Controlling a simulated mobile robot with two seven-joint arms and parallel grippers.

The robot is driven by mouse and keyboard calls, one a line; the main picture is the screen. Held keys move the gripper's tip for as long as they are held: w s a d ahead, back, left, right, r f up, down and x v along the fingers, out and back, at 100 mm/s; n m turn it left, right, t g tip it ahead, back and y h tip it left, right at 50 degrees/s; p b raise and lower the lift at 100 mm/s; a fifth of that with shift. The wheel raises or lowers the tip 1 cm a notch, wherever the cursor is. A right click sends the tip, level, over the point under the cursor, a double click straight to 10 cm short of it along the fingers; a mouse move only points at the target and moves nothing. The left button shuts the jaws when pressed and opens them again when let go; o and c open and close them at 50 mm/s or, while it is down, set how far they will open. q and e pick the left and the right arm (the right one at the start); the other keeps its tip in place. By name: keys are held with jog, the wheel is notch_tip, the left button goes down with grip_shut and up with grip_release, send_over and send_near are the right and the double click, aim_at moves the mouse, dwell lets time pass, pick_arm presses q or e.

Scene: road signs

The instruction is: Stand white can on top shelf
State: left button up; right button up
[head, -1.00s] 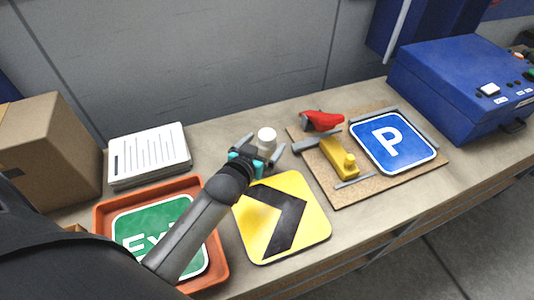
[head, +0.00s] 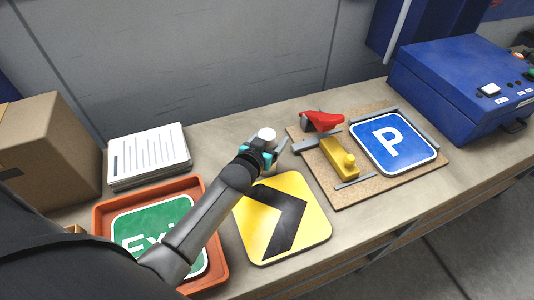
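The white can (head: 267,134) stands upright on the workbench, behind the yellow arrow sign, with its pale round top showing. My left gripper (head: 270,142) reaches in from the lower left, with one finger on each side of the can. The fingers look open, with a small gap at the right finger. The can's lower part is mostly hidden by the gripper. My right gripper is not in view. No top shelf can be made out in the head view.
A yellow arrow sign (head: 318,222) lies in front of the can. An orange tray (head: 103,222) with a green sign, a stack of papers (head: 150,155) and a cardboard box (head: 50,140) are left. A board (head: 400,186) with a red-handled clamp (head: 322,121) and a blue case (head: 460,85) are right.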

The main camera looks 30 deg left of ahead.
pick_arm(q)
grip_shut()
dwell(0.4)
jog(key=shift+r, duration=0.25)
